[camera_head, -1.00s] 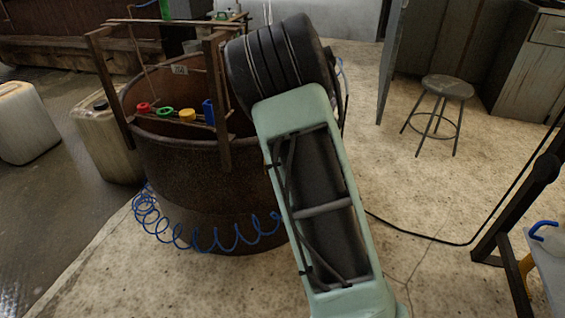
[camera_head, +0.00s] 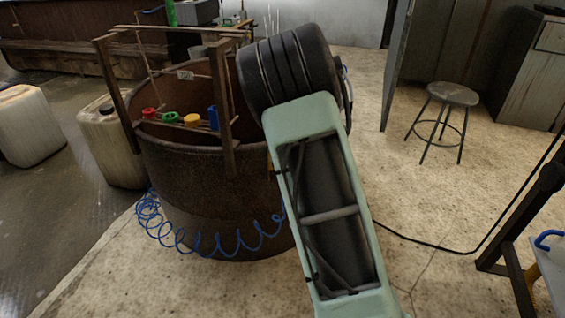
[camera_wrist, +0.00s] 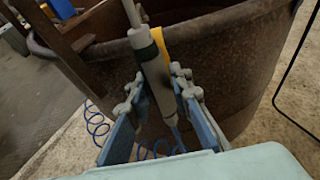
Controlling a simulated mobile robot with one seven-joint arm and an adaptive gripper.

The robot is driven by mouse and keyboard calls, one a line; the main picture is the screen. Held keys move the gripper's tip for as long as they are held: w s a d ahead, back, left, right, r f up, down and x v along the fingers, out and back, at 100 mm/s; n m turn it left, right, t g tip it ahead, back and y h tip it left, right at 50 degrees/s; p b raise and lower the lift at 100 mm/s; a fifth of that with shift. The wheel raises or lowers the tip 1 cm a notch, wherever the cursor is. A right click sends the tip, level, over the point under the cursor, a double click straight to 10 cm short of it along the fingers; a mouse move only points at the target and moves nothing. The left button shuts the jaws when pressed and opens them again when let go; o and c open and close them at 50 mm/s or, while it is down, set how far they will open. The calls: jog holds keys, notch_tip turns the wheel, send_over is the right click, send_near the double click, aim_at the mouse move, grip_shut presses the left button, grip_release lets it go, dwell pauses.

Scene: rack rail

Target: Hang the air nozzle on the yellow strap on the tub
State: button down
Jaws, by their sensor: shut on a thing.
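In the wrist view my gripper (camera_wrist: 160,127) is shut on the air nozzle (camera_wrist: 153,80), a grey body with a dark band and a pale tube pointing up and away. The blue coiled hose (camera_wrist: 98,124) trails below it. The yellow strap (camera_wrist: 179,70) hangs on the near wall of the rusty tub (camera_wrist: 235,60), just right of the nozzle and partly hidden by it and my gripper. I cannot tell if nozzle and strap touch. In the head view the tub (camera_head: 200,195) stands behind my arm, and the blue hose (camera_head: 215,247) loops along its base. My arm hides the gripper and nozzle there.
A wooden frame (camera_head: 228,125) on the tub carries a rail with red, green, yellow and blue items. Pale jugs (camera_head: 30,125) stand left of the tub. A round stool (camera_head: 452,95) stands at right, with a dark cable (camera_head: 430,241) on open floor.

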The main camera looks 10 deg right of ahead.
jog(key=shift+w+a, duration=0.15)
jog(key=shift+w, duration=0.7)
jog(key=shift+w+a, duration=0.15)
jog(key=shift+w, duration=0.7)
jog(key=shift+f, duration=0.2)
jog(key=shift+f, duration=1.05)
jog(key=shift+f, duration=0.1)
jog(key=shift+f, duration=0.7)
jog(key=c, duration=1.7)
grip_release()
jog(key=shift+o, duration=0.2)
